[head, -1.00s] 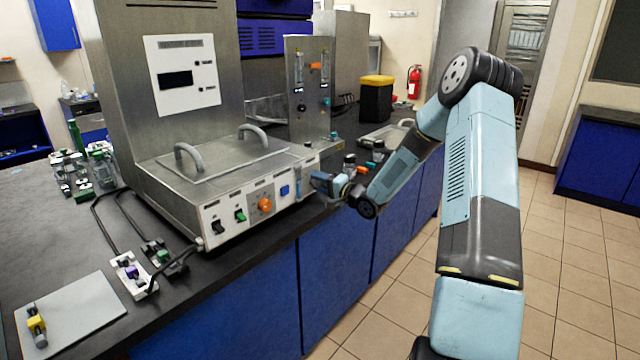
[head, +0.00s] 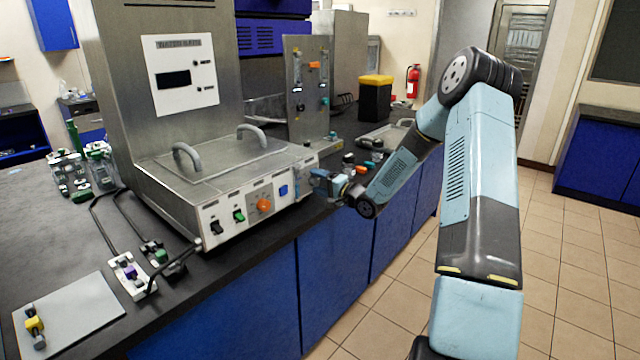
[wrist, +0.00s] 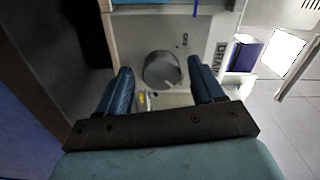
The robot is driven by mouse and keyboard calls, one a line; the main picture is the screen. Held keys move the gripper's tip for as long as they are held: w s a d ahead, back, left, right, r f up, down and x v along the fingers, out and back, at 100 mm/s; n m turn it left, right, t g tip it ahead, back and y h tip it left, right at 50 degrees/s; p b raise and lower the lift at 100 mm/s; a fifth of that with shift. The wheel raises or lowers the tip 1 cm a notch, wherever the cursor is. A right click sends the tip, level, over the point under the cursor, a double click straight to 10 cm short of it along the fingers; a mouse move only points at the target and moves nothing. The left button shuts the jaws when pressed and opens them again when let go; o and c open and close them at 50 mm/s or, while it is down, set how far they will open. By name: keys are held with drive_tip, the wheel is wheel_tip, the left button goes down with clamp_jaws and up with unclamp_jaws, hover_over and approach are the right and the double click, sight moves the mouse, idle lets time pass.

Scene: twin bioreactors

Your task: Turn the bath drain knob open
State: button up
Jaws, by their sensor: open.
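The bath (head: 225,160) is a steel unit with a two-handled lid and a white front panel. My gripper (wrist: 161,78) is open, with one blue finger on each side of the knob. Small gaps show between the fingers and the knob. In the head view, my gripper (head: 322,182) is at the right end of the bath's front panel and hides the knob there.
The panel also carries a black switch (head: 216,228), a green switch (head: 239,216), an orange knob (head: 264,205) and a blue button (head: 284,191). Small bottles and parts (head: 365,165) lie on the bench behind my gripper. The floor (head: 560,260) at right is clear.

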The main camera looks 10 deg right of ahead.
drive_tip(key=v, duration=1.3)
drive_tip(key=shift+s+d, duration=0.3)
drive_tip(key=s+a+r+n+g+h, duration=0.1)
drive_tip(key=s+r+n+g+h, duration=0.2)
drive_tip(key=s+r+h, duration=0.5)
drive_tip(key=s+a+r+n+g+h, duration=0.1)
drive_tip(key=s+r+n+g+h, duration=0.3)
drive_tip(key=r, duration=0.6)
drive_tip(key=s+a+r+n+g, duration=0.1)
drive_tip(key=s+a+r, duration=0.1)
drive_tip(key=s, duration=1.1)
drive_tip(key=s+a+r+g+y, duration=0.1)
drive_tip(key=s+a, duration=0.3)
drive_tip(key=s, duration=0.9)
drive_tip(key=shift+a+r+n, duration=0.2)
drive_tip(key=shift+r+n, duration=0.2)
drive_tip(key=shift+r, duration=0.2)
